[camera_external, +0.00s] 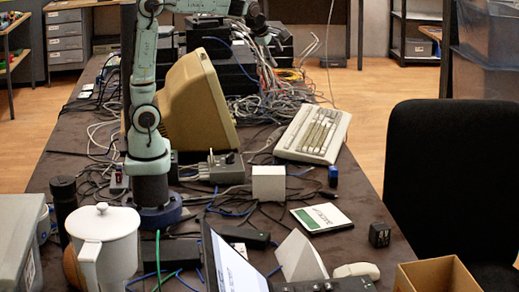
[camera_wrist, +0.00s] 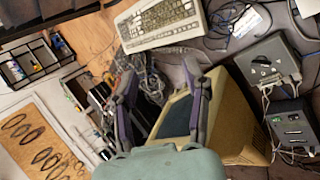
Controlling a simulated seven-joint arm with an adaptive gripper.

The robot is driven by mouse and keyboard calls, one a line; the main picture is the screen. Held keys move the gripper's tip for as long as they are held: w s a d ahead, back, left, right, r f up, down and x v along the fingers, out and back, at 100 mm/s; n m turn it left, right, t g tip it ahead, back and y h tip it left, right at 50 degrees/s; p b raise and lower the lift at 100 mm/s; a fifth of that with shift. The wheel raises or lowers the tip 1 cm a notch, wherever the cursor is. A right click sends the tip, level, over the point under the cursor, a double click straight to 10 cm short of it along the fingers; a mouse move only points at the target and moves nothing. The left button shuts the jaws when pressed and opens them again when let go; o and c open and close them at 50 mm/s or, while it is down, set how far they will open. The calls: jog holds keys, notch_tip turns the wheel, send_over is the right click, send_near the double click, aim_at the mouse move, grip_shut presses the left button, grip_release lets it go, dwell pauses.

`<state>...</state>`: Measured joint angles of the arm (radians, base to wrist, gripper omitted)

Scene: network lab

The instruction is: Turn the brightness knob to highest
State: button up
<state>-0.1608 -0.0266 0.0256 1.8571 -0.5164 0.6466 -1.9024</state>
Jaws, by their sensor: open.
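The beige CRT monitor (camera_external: 200,105) stands on the dark table beside my arm; its case (camera_wrist: 240,125) and dark screen (camera_wrist: 176,116) also show in the wrist view. I cannot make out a brightness knob in either view. My gripper (camera_wrist: 158,72) is open, its two fingers wide apart with nothing held between them. In the wrist view the fingers partly cover the monitor and its screen. In the external view my gripper (camera_external: 268,45) hangs above the cable pile, behind and to the right of the monitor, small against dark equipment.
A beige keyboard (camera_external: 313,134) lies right of the monitor. A grey box with small controls (camera_external: 212,168) sits in front of it. Tangled cables (camera_external: 265,100) cover the back. A white pot (camera_external: 104,240) and laptop (camera_external: 233,265) stand in front; a black chair (camera_external: 450,180) is at right.

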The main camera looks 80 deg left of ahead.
jog(key=w+a+f+n+g+y, duration=0.2)
jog(key=a+f+n, duration=0.25)
jog(key=a, duration=0.45)
jog(key=w+a+f+n+g+y, duration=0.15)
jog(key=a+f+n, duration=0.3)
jog(key=a, duration=0.45)
jog(key=s+a+f+g, duration=0.1)
jog(key=s+a+f, duration=0.2)
jog(key=a+f, duration=0.2)
jog(key=s+a+f+n+g+h, duration=0.1)
jog(key=s+a+f, duration=0.3)
jog(key=f, duration=0.5)
jog(key=s+a+f+n+g, duration=0.1)
jog(key=s+a+f+g, duration=0.2)
jog(key=a+f, duration=0.3)
jog(key=shift+s+f, duration=0.75)
jog(key=shift+f, duration=0.15)
jog(key=shift+h, duration=0.25)
grip_shut()
